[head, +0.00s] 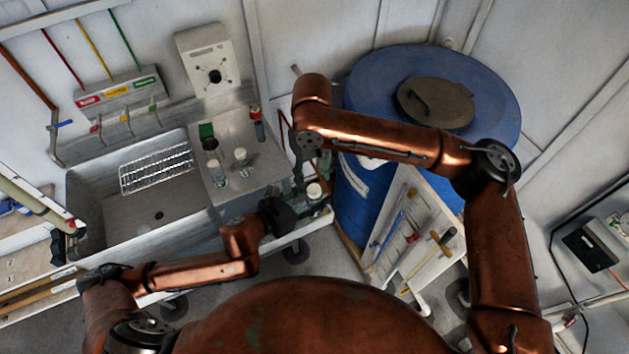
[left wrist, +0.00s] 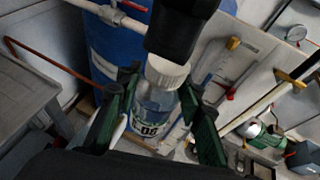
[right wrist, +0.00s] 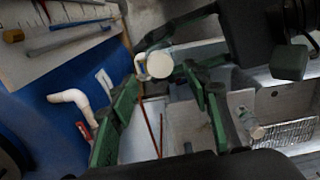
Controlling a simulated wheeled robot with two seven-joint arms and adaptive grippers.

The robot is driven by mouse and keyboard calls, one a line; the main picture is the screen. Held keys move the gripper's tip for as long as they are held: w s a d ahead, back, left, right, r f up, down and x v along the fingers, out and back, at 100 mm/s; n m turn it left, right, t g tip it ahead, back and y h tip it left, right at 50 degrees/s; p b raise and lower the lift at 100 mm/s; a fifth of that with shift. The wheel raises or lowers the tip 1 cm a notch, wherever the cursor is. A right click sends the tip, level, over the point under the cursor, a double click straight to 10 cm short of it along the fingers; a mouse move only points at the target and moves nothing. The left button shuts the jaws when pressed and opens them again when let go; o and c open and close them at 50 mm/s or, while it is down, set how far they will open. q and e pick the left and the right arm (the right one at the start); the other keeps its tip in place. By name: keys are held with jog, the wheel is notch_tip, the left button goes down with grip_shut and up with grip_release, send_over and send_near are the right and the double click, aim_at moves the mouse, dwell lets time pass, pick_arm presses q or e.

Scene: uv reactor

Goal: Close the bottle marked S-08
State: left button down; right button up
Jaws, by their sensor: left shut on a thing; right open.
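A clear bottle (left wrist: 152,122) with a label ending in 08 stands roughly upright in the left wrist view; the rest of the marking is hard to read. A white ribbed cap (left wrist: 165,74) sits on its mouth; how tightly, I cannot tell. My left gripper (left wrist: 158,97) is shut on the bottle's sides. In the head view the white cap (head: 314,189) shows just beyond the left gripper (head: 300,206). My right gripper (right wrist: 163,78) is open above the cap. In the right wrist view the round cap top (right wrist: 160,63) lies between its fingertips; contact is unclear.
A steel sink (head: 85,205) and counter with two capped bottles (head: 240,156) (head: 217,172) are at the left. A blue barrel (head: 350,210) and a leaning tool board (head: 395,260) are close to the right of the held bottle.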

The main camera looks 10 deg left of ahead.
aim_at(314, 188)
jog(key=shift+c, duration=0.2)
jog(key=n, duration=0.2)
jog(key=r+n, duration=0.1)
jog(key=n, duration=0.4)
jog(key=r+n, duration=0.1)
jog(key=n, duration=0.4)
jog(key=shift+r+n, duration=0.3)
jog(key=shift+n, duration=0.1)
jog(key=n, duration=0.2)
jog(key=r+n, duration=0.1)
jog(key=n, duration=0.1)
jog(key=shift+n, duration=0.3)
jog(key=shift+f, duration=4.1)
